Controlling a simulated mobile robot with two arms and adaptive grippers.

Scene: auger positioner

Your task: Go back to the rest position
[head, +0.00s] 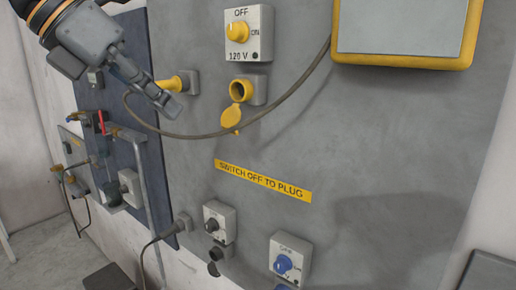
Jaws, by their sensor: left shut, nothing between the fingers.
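My left gripper (168,96) comes in from the upper left, in front of the grey wall panel (380,135). Its fingers are shut with nothing between them. A dark cable (285,103) passes close to the fingertips and loops up toward a yellow-framed box (402,30). My right gripper does not show.
A switch box with a yellow knob (237,32) sits above an uncovered yellow socket (242,91) with a hanging cap. Below are a black-knob switch (219,221) and a blue-knob switch (290,258). A blue board (120,160) with valves and pipes is on the left.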

